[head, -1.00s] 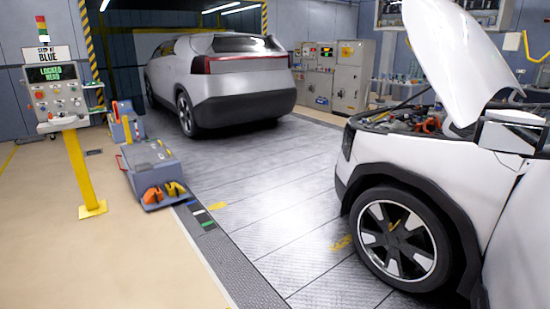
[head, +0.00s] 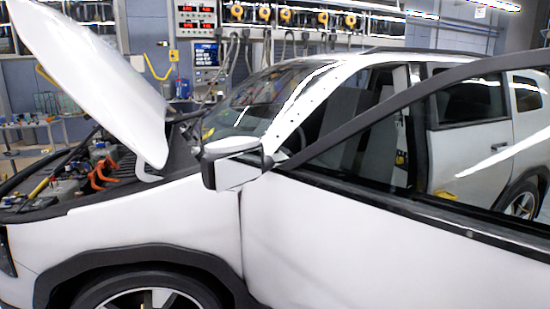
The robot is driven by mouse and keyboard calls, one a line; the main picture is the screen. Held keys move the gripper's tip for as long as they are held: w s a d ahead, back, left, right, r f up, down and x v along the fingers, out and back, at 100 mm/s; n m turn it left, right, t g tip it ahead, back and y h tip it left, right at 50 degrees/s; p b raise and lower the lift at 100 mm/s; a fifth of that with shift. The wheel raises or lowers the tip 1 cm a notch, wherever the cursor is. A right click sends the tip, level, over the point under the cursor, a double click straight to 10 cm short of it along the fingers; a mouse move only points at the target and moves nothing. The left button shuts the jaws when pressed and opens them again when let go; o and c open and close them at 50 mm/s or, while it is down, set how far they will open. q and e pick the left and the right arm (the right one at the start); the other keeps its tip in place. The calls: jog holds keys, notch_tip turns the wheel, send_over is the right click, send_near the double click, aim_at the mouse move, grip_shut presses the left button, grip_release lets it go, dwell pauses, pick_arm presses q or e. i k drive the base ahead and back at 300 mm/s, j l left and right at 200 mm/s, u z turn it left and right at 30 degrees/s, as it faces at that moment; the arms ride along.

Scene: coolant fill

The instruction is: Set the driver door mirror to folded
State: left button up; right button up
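The driver door mirror (head: 234,162) is a white and black housing at the front corner of the door window, in the middle left of the head view. It sticks out from the car side. Its exact fold angle is hard to tell from here. The white driver door (head: 370,245) fills the lower right, its window frame (head: 400,110) standing out from the body, so the door looks open. Neither of my grippers is in view.
The raised white hood (head: 95,70) stands at the left over the open engine bay (head: 85,180). The front wheel (head: 150,298) shows at the bottom. Behind the car are hose reels (head: 285,16) and a wall screen (head: 206,54).

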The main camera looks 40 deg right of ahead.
aim_at(219, 173)
jog(key=i+j+z, duration=0.1)
jog(key=i+z, duration=0.2)
jog(key=z, duration=0.15)
jog(key=i+j+z, duration=0.15)
jog(key=z, duration=0.25)
jog(key=i+j+z, duration=0.3)
jog(key=z, duration=0.15)
jog(key=i+j+z, duration=0.2)
jog(key=j+z, duration=0.25)
jog(key=l, duration=0.1)
